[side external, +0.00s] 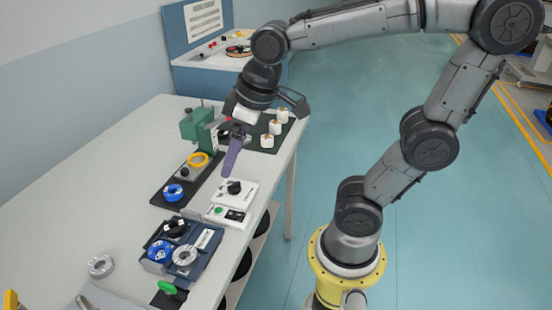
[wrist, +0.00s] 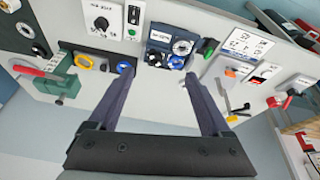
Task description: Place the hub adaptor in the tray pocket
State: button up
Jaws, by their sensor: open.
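The dark blue tray (side external: 208,262) stands near the table's front edge; it also shows in the wrist view (wrist: 151,42). It holds a black knob-like part, a blue ring and a silver ring (side external: 185,255), plus a white label. A loose silver-grey ring (side external: 101,266) lies on the table left of the tray. I cannot tell which ring is the hub adaptor. My gripper (side external: 232,160) is open and empty, above the table by the white switch box. In the wrist view its two fingers (wrist: 160,76) are spread wide, with nothing between them.
The white switch box (side external: 235,192) is near the fingers. Bare table (side external: 95,190) lies left.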

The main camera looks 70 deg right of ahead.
jog(key=s+d+f+m+t, duration=0.1)
jog(key=s, duration=0.6)
jog(key=shift+s+d+m+t, duration=0.3)
jog(key=shift+s+m, duration=0.1)
dwell(0.8)
